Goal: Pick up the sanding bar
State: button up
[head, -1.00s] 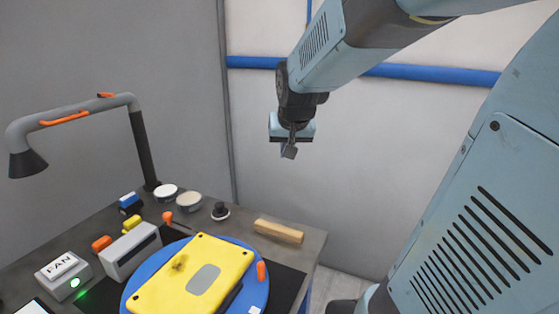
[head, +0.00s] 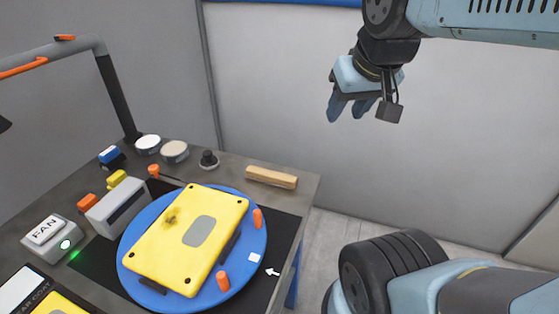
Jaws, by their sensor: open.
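The likely sanding bar is a tan, wood-coloured block (head: 272,177) lying flat near the back right edge of the workbench. My gripper (head: 350,108) hangs in the air above and to the right of it, beyond the bench's right side. The gripper is open, with its blue fingers pointing down and nothing between them. It is clearly apart from the block. No other thing hides the block.
A blue turntable (head: 258,240) carries a yellow panel (head: 170,262) with orange pegs around it. A black knob (head: 209,160) and round tins (head: 175,151) stand left of the block. A FAN box (head: 45,232) and a grey lamp arm (head: 90,45) are further left.

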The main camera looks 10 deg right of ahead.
aim_at(278, 179)
jog(key=z, duration=0.25)
jog(key=k, duration=1.3)
jog(key=u, duration=0.65)
jog(key=i, duration=1)
jog(key=z, duration=0.05)
